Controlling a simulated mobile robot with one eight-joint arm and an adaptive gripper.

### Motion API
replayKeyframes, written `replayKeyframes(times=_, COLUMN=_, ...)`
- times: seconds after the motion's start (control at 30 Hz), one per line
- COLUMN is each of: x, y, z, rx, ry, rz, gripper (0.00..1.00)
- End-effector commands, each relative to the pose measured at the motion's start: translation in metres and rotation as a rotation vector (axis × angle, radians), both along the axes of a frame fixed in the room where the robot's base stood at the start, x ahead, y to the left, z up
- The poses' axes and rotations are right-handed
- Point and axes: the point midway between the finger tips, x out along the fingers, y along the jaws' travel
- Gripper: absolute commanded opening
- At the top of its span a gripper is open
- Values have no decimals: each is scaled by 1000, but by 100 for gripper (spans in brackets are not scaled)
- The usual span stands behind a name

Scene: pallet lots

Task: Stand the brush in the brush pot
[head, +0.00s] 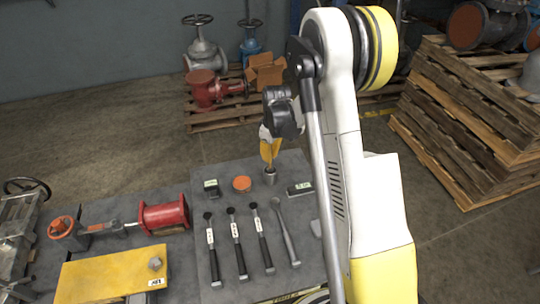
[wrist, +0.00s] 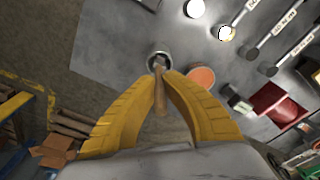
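The brush (wrist: 160,96) shows in the wrist view as a brown wooden handle between my yellow fingertips. My gripper (wrist: 162,76) is shut on it. The brush pot (wrist: 152,52) is a small grey metal cup with a dark mouth, just beyond the fingertips. The brush's far end overlaps the pot's mouth; I cannot tell how deep it sits or whether it touches the bottom. In the head view my gripper (head: 269,158) points down right above the pot (head: 270,177), near the back edge of the grey table. The brush is hard to make out there.
On the grey table (head: 285,221), an orange disc (head: 242,183) lies left of the pot, with a dark labelled box (head: 211,188) beyond it. A dark labelled block (head: 299,188) lies to the right. Several long-handled tools (head: 238,245) lie in front. Pallets and valves stand behind.

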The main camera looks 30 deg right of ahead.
Motion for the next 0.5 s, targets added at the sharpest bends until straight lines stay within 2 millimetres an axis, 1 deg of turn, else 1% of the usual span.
replayKeyframes(times=0.27, x=0, y=0, z=0, rx=0, ry=0, rz=0, gripper=0)
replayKeyframes(times=0.3, x=0, y=0, z=0, rx=0, ry=0, rz=0, gripper=19)
replayKeyframes(times=0.33, x=0, y=0, z=0, rx=0, ry=0, rz=0, gripper=28)
replayKeyframes(times=0.37, x=0, y=0, z=0, rx=0, ry=0, rz=0, gripper=31)
replayKeyframes(times=0.5, x=0, y=0, z=0, rx=0, ry=0, rz=0, gripper=31)
